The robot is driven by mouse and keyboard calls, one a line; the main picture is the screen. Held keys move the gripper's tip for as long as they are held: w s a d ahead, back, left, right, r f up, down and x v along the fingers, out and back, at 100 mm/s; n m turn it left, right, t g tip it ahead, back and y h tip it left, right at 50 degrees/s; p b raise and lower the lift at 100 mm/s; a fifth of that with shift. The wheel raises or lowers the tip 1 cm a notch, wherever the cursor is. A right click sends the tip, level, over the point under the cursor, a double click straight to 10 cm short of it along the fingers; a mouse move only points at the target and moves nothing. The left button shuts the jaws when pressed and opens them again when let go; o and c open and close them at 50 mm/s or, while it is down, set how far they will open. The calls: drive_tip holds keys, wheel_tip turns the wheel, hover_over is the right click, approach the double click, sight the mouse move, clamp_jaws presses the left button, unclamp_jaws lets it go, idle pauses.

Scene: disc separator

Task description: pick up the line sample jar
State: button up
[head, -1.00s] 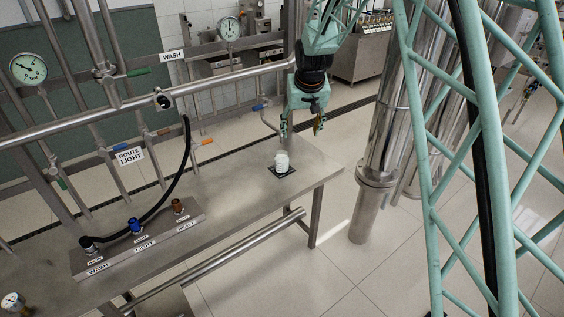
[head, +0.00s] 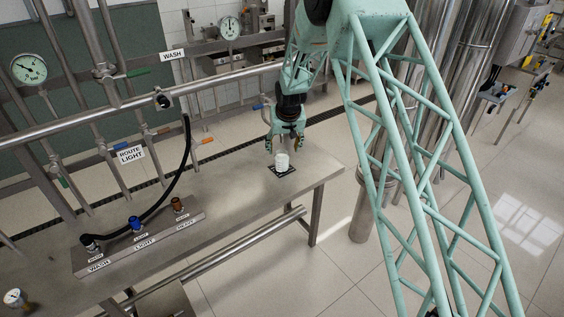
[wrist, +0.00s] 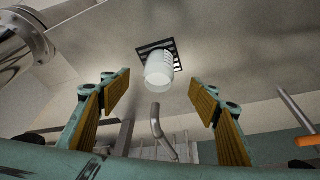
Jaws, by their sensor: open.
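The line sample jar (head: 282,161) is a small white, translucent jar. It stands upright on a dark square mat (head: 281,171) near the right end of the steel bench. My gripper (head: 284,148) is open and empty, just above and behind the jar in the head view. In the wrist view the jar (wrist: 159,69) shows on the striped mat (wrist: 157,46), beyond the two fingertips and roughly centred between them. The yellow-padded fingers (wrist: 163,92) are spread wider than the jar and do not appear to touch it.
The steel bench (head: 235,195) is clear around the mat. At its left is a block (head: 140,240) with wash, light and heavy ports and a black hose. A pipe rail (head: 200,85) with valves and gauges runs behind. Tall steel cylinders (head: 375,190) stand to the right.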

sight(282, 156)
idle(0.4)
drive_tip(key=shift+x, duration=4.35)
drive_tip(key=shift+w, duration=0.1)
drive_tip(key=shift+x, duration=2.5)
drive_tip(key=shift+c, duration=0.2)
drive_tip(key=c, duration=1)
drive_tip(key=shift+r, duration=0.2)
